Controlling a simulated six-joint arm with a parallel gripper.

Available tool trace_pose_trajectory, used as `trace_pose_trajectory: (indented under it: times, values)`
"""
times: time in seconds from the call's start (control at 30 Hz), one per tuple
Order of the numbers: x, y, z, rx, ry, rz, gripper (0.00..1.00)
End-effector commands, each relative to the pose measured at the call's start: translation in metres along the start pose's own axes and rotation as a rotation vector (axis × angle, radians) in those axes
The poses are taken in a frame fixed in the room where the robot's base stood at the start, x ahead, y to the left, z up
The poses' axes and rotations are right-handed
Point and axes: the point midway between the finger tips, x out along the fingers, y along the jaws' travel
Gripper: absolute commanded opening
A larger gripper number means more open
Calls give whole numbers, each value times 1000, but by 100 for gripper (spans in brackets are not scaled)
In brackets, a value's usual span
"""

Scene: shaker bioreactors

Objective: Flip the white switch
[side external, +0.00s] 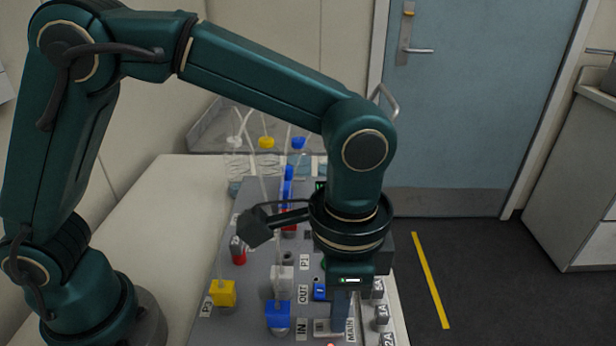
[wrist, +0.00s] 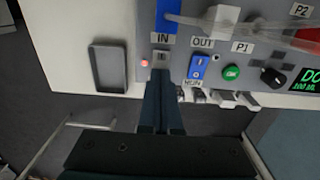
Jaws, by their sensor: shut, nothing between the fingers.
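The white switch (wrist: 161,57) shows in the wrist view as a small pale rocker below the IN label, beside a lit red lamp (wrist: 145,63). In the side view its pale plate (side external: 321,328) is near the panel's front edge, left of the MAIN label. My gripper (wrist: 162,76) is shut and empty. It points down at the panel (side external: 262,285), with its fingertips just in front of the switch in the wrist view. In the side view my gripper (side external: 341,318) is close beside the switch. I cannot tell whether they touch, or which way the rocker is set.
A blue switch (wrist: 198,67), a green button (wrist: 231,72) and a black knob (wrist: 272,77) are to the right in the wrist view. Blue and yellow (side external: 222,294) connectors with tubes stand on the panel.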

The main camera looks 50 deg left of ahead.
Motion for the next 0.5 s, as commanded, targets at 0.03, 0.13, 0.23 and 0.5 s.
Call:
trace_pose_trajectory:
  times: [0.03,0.13,0.23,0.5]
  values:
    - [1,0,0,0,-1,0,0]
    - [2,0,0,0,0,0,0]
    - [4,0,0,0,1,0,0]
    - [4,0,0,0,1,0,0]
